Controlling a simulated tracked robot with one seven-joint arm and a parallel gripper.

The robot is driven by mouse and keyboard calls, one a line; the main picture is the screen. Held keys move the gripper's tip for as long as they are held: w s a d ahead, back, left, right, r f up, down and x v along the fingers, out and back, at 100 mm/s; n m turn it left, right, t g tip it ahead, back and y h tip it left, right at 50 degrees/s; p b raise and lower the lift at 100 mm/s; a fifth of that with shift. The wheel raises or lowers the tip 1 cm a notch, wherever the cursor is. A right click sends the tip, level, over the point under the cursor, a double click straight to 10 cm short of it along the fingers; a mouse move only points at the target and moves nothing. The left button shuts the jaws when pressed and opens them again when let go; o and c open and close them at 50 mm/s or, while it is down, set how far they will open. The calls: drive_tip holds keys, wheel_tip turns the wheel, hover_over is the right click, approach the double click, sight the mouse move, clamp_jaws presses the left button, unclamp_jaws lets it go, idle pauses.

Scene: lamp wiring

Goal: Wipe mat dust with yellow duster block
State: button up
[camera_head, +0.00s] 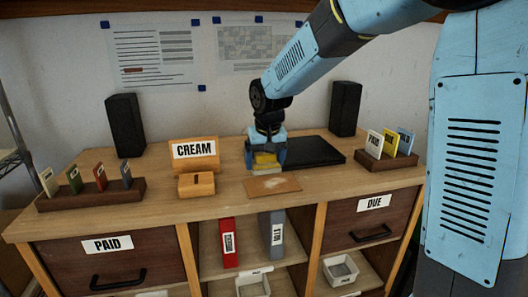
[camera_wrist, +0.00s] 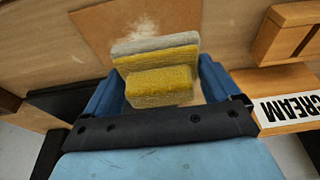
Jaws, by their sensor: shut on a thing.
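My gripper (camera_head: 265,152) is over the desk, just behind the small brown mat (camera_head: 272,187). It is shut on the yellow duster block (camera_head: 265,161). In the wrist view the duster block (camera_wrist: 160,82) sits between the blue fingers of my gripper (camera_wrist: 160,88), with a grey layer along its far side. The mat (camera_wrist: 97,30) lies just beyond the block in that view. Pale dust (camera_wrist: 146,28) shows on the mat near the block. I cannot tell whether the block touches the mat or the desk.
A wooden CREAM sign (camera_head: 195,152) with a slotted wooden block (camera_head: 196,185) stands to the left. A black flat pad (camera_head: 312,151) lies behind right. Card racks stand at the left (camera_head: 90,196) and right (camera_head: 390,158). Two black speakers (camera_head: 125,125) (camera_head: 345,108) stand at the back.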

drive_tip(key=shift+r, duration=1.4)
